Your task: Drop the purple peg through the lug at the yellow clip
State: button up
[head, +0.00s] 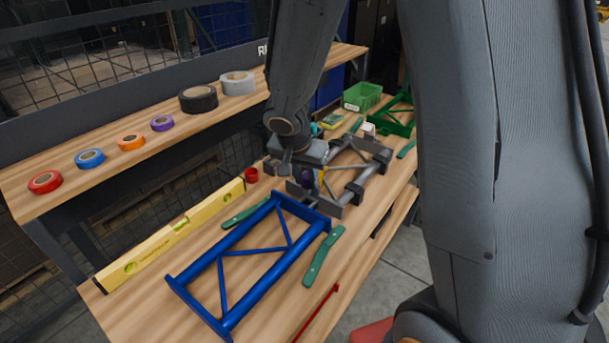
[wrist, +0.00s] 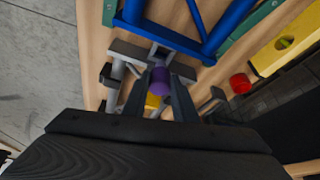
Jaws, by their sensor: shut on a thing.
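The purple peg (wrist: 160,75) is between the fingers of my gripper (wrist: 161,84) in the wrist view; the gripper is shut on it. In the head view my gripper (head: 305,180) is low over the near end of the grey frame (head: 353,193), with a bit of the purple peg (head: 306,175) showing. The yellow clip (wrist: 152,101) shows just behind the peg between my fingers, and beside the gripper in the head view (head: 321,178). A grey forked part (wrist: 156,54), perhaps the lug, is by the peg. I cannot tell whether the peg's lower end is in a hole.
A blue frame (head: 222,254) lies close in front of the grey frame. A yellow level (head: 170,238), a red ring-like piece (head: 251,175) and green strips (head: 323,257) lie around it. A green frame (head: 398,122) and green bin (head: 362,96) are farther back. Tape rolls line the shelf.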

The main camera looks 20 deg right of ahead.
aim_at(305, 189)
jog(key=shift+f+b, duration=0.65)
jog(key=shift+f, duration=0.4)
jog(key=shift+f+b, duration=1.35)
jog(key=shift+b, duration=0.7)
jog(key=shift+f, duration=0.1)
jog(key=o, duration=1.1)
jog(key=shift+o, duration=0.2)
